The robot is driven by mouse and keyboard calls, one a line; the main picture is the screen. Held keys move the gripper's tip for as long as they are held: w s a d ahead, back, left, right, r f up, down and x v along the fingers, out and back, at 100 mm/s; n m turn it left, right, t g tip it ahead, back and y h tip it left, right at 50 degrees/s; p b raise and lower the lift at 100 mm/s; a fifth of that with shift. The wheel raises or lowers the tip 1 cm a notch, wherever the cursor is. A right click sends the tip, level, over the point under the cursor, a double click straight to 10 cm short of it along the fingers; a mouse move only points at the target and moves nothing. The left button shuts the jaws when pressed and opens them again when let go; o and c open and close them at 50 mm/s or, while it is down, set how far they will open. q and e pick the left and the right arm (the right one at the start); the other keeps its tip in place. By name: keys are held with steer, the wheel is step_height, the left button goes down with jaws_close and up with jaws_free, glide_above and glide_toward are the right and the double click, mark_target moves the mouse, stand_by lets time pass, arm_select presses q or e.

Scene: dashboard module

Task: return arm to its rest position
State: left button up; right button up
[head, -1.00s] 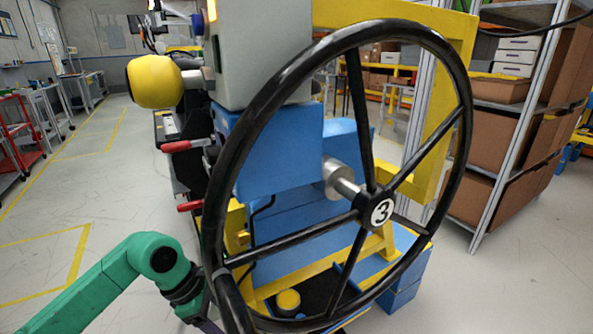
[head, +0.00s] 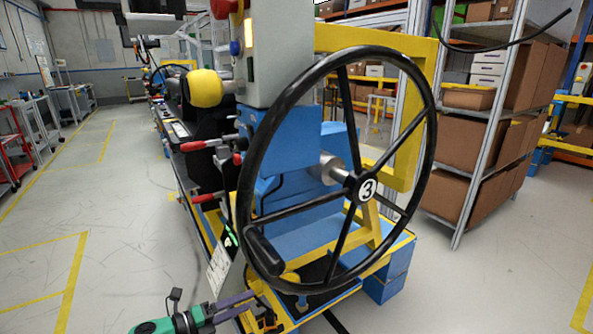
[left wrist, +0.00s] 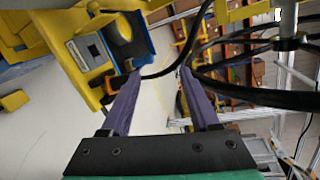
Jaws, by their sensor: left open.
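My left gripper (head: 248,306) is low in the head view, at the end of my green arm, below and left of the large black steering wheel (head: 367,189). In the left wrist view, its two purple fingers (left wrist: 160,73) are spread apart with nothing between them. The wheel is upright, with a white "3" on its hub and a black handgrip (head: 263,250) at the lower left of its rim. Part of a black rim and a metal hub shows at the upper right of the left wrist view. My right gripper is not in view.
A blue and yellow machine base (head: 300,235) stands behind the wheel, close to my left gripper. Shelves with brown boxes (head: 460,150) stand at right.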

arm_select(q)
steer(key=a+f+n+t+y, duration=0.3)
steer(key=a+f+n+y, duration=0.3)
steer(key=f+n, duration=0.55)
steer(key=s+a+f+n+g+y, duration=0.2)
steer(key=s+a+f+n, duration=0.25)
steer(key=s+f, duration=0.4)
steer(key=s+a+f+n+g+y, duration=0.25)
steer(key=s+f+n, duration=0.25)
steer(key=f, duration=0.6)
steer(key=s+f+n+g+y, duration=0.1)
steer(key=s+f+n+g, duration=0.45)
steer(key=s, duration=0.95)
steer(key=s+f+n+g+y, duration=0.1)
steer(key=s+f+n+g, duration=0.1)
steer(key=s+f, duration=0.9)
steer(key=s+r+p, duration=0.2)
steer(key=r+p, duration=0.5)
steer(key=r, duration=0.1)
steer(key=s+r+p, duration=0.1)
steer(key=r+p, duration=0.6)
steer(key=r, duration=0.2)
steer(key=shift+s+d+r, duration=0.15)
steer(key=shift+s+d, duration=0.25)
steer(key=shift+d, duration=0.05)
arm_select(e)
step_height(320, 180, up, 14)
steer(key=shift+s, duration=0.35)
